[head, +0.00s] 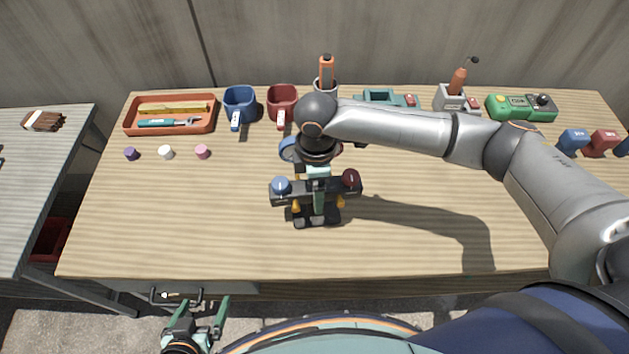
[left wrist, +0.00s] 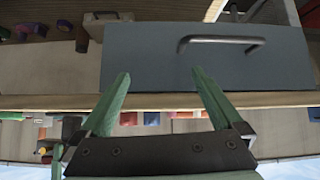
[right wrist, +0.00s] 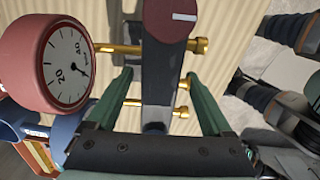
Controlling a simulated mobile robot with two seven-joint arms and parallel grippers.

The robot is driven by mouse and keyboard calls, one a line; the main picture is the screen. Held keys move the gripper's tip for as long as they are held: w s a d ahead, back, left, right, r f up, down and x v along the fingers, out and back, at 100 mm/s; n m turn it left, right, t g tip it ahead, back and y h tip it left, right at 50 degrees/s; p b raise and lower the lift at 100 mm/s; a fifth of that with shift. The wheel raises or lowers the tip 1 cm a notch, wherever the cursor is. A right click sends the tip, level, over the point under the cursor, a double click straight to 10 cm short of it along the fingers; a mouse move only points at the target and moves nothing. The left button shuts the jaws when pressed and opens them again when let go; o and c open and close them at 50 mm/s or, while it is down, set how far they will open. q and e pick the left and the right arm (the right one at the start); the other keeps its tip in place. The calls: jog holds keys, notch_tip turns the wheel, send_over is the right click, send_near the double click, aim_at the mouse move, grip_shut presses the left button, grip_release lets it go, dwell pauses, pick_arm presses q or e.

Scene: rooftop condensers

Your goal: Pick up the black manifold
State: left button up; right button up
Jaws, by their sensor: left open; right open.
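The black manifold (head: 338,191) stands on the middle of the workbench. It has a blue knob on its left end, a dark red knob on its right end and brass fittings below. A blue gauge shows behind it, partly hidden by my right arm. My right gripper (right wrist: 158,80) is open, reaching down over the manifold; in the right wrist view the manifold's dark body (right wrist: 166,72) lies between its fingers, and contact cannot be told. A red dial gauge (right wrist: 66,66) is close by at left. My left gripper (head: 197,318) is open and empty before the bench's front edge.
Green devices (head: 521,107) stand back right. Small caps (head: 166,152) lie at left. A drawer front (left wrist: 210,58) faces my left gripper. The bench's left front is clear.

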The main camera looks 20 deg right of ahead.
jog(key=shift+f, duration=0.15)
dwell(0.3)
grip_shut()
dwell(0.5)
dwell(0.7)
jog(key=shift+w, duration=0.1)
